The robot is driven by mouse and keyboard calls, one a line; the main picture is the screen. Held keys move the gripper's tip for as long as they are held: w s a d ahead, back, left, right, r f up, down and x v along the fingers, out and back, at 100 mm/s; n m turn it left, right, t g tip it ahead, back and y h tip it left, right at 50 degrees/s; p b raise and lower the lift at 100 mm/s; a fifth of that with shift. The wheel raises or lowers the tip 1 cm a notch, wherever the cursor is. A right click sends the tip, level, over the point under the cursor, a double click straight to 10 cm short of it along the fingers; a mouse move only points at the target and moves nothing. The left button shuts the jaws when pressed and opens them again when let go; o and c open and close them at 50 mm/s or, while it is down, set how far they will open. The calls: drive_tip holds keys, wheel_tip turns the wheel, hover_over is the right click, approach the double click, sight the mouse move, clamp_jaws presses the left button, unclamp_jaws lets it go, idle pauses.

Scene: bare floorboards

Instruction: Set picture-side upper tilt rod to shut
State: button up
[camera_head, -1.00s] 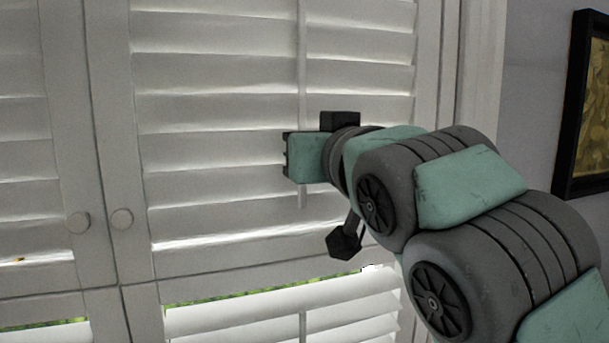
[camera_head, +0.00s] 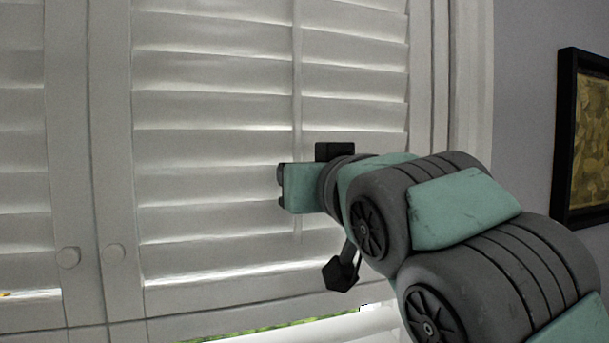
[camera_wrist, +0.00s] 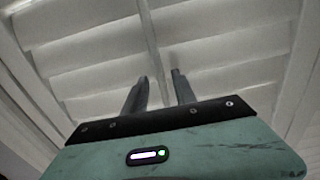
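The picture-side upper tilt rod (camera_head: 297,70) is a thin white upright bar on the right upper shutter panel. Its slats (camera_head: 215,110) slope, with narrow bright gaps between some of them. My gripper (camera_head: 281,187) is at the lower part of the rod and hides a stretch of it; the rod's lower end shows below. In the wrist view the rod (camera_wrist: 149,35) runs down between the two dark fingers of my gripper (camera_wrist: 160,76). The fingers are apart, with space beside the rod. Whether either touches the rod I cannot tell.
A framed picture (camera_head: 588,140) hangs on the grey wall at right. Lower shutter slats (camera_head: 300,328) show below the crossrail. The left panel (camera_head: 20,130) has similar slats.

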drive_tip(key=shift+s, duration=0.1)
drive_tip(key=b+v, duration=0.5)
drive_tip(key=v, duration=0.5)
drive_tip(key=shift+s+d, duration=0.25)
drive_tip(key=shift+s, duration=0.1)
